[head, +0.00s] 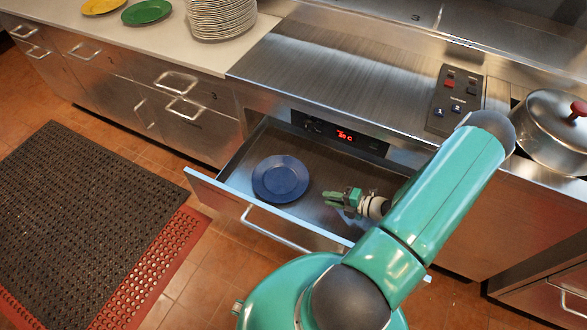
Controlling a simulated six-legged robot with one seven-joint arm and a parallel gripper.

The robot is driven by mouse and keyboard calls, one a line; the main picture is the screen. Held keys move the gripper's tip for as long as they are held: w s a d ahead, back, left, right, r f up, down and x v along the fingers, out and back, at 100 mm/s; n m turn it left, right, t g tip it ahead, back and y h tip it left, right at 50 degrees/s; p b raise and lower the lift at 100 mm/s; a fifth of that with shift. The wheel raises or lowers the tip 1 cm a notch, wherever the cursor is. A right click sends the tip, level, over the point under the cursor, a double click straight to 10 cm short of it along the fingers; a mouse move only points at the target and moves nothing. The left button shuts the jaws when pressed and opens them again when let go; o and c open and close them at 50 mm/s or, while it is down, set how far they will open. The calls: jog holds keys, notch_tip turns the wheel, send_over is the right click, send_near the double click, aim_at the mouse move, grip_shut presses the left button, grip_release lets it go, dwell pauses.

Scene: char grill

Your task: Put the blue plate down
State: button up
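The blue plate (280,179) lies flat in the open drawer (237,163), toward its left side. My gripper (329,200) is over the drawer to the right of the plate, its fingers pointing left toward it. A gap shows between the fingertips and the plate's rim, so the two look apart. The two fingers look slightly parted, with nothing seen between them. The whole plate is in view.
A plate stack (221,15), a green plate (146,11) and a yellow plate (102,5) sit on the left worktop. A pot (548,125) stands at right.

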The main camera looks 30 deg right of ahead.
jog(key=w+a+r+n+g, duration=0.2)
jog(key=a+r+n+g, duration=0.15)
jog(key=r+n, duration=0.55)
jog(key=w+a+r+n+g, duration=0.25)
jog(key=a+r+n, duration=0.25)
jog(key=r+n, duration=0.3)
jog(key=w+a+r+n+g, duration=0.1)
jog(key=a+r+n+g, duration=0.3)
jog(key=r+n, duration=0.5)
jog(key=s+a+r+n+t+h, duration=0.1)
jog(key=s+a+r+n+h, duration=0.2)
jog(key=a+r+n, duration=0.3)
jog(key=s+a+r+n+t+h, duration=0.2)
jog(key=s+a+r+n+h, duration=0.2)
jog(key=r+n, duration=1)
jog(key=s+a+n, duration=0.2)
jog(key=shift+s+a+r+n+t, duration=0.2)
jog(key=shift+r+n+t, duration=0.1)
jog(key=shift+r+n, duration=0.1)
